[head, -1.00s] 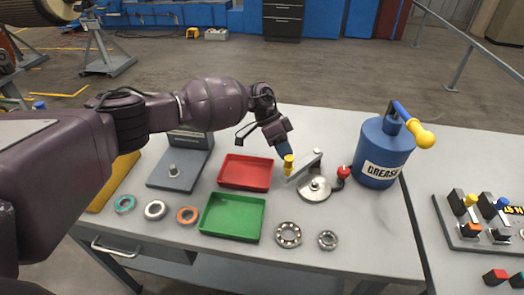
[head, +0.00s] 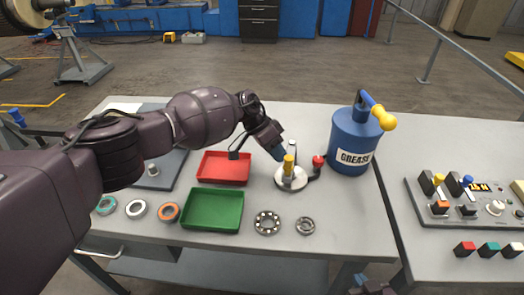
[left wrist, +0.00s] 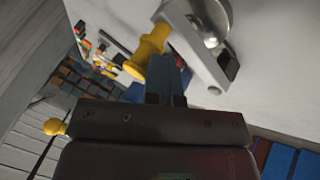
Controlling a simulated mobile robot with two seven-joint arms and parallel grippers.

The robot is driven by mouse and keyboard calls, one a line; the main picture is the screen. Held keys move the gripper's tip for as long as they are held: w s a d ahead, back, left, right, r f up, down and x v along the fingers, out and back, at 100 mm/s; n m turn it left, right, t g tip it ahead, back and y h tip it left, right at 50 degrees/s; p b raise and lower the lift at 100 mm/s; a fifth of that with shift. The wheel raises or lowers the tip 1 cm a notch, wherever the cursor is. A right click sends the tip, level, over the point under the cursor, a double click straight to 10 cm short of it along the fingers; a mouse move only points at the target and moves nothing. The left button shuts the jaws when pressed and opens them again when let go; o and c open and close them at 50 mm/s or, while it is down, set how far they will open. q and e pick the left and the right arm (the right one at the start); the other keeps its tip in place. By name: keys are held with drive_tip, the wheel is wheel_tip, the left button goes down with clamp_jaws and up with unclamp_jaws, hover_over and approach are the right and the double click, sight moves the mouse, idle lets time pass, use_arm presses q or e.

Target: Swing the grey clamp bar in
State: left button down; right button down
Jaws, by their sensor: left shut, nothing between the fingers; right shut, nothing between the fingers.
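The grey clamp bar (head: 292,149) has an upright yellow knob (head: 289,165) near its front end. It now lies over the round metal rotor stand (head: 298,184), running from back to front. In the left wrist view the bar (left wrist: 196,45) and yellow knob (left wrist: 149,52) are close to the fingers. My left gripper (head: 279,154) is shut and empty, its fingertips against or just beside the knob's left side; contact is hard to tell. My right gripper (head: 360,279) only just shows at the bottom edge, shut.
A red-knobbed clamp (head: 318,163) stands right of the stand, with a blue grease can (head: 353,142) behind it. Red (head: 224,168) and green (head: 212,210) trays lie left. Bearings (head: 267,223) lie in front. A control panel (head: 470,205) is at right.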

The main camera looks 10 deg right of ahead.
use_arm(q)
drive_tip(key=shift+s+d+p, duration=0.3)
drive_tip(key=shift+s+d, duration=0.1)
drive_tip(key=shift+d, duration=0.3)
drive_tip(key=shift+s+f, duration=0.1)
drive_tip(key=v, duration=1.1)
drive_tip(key=shift+w, duration=0.25)
